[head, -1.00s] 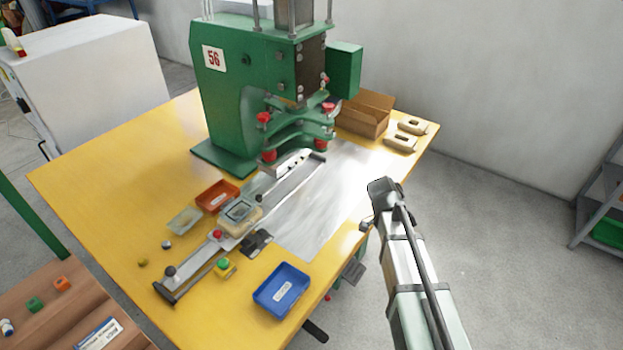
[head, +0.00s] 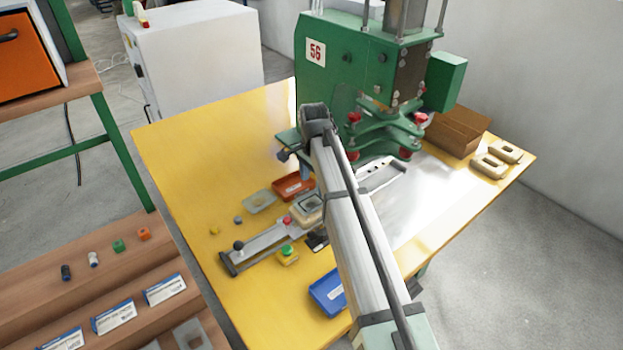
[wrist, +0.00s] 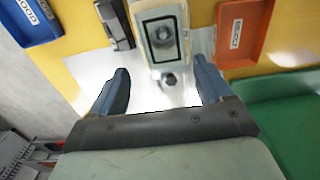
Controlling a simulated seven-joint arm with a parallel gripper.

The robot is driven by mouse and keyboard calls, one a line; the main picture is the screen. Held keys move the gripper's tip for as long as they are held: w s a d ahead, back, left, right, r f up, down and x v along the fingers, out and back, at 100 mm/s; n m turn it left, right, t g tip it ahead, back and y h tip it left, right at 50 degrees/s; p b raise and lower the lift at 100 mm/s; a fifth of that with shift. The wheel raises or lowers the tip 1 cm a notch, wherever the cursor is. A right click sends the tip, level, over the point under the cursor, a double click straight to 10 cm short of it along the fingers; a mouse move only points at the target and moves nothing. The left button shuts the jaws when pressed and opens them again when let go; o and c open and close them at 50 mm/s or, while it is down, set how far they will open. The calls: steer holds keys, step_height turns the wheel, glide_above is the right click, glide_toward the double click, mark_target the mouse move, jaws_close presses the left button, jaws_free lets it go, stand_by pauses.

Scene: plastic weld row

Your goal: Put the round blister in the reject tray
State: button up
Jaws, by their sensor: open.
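The reject tray is the orange tray (head: 292,187) beside the press; its label reads REJECT in the wrist view (wrist: 257,30). A pale nest (head: 309,208) sits on the metal slide. In the wrist view the nest (wrist: 142,42) has a black rectangular outline, with a clear piece showing a round form inside (wrist: 163,35); it may be the round blister. A pale flat piece (head: 260,201) lies on the yellow table left of the orange tray; its shape is unclear. My gripper (wrist: 160,68) is open and empty, fingers spread over the slide near the nest.
The green press (head: 335,80) stands behind the slide. A blue tray (head: 328,293) lies at the front, a green-and-yellow button (head: 288,255) near the slide. A cardboard box (head: 456,131) and two beige nests (head: 491,165) are at the right.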

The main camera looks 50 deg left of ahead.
mark_target(311, 195)
steer(key=shift+s+a+f, duration=0.15)
steer(key=shift+f, duration=1.6)
steer(key=shift+s+a+f, duration=0.1)
steer(key=shift+a+f, duration=0.05)
steer(key=shift+f, duration=1.55)
steer(key=c, duration=0.6)
steer(key=shift+r, duration=0.2)
steer(key=shift+c, duration=0.2)
steer(key=shift+r, duration=2.1)
steer(key=shift+r, duration=0.15)
steer(key=shift+r, duration=2.35)
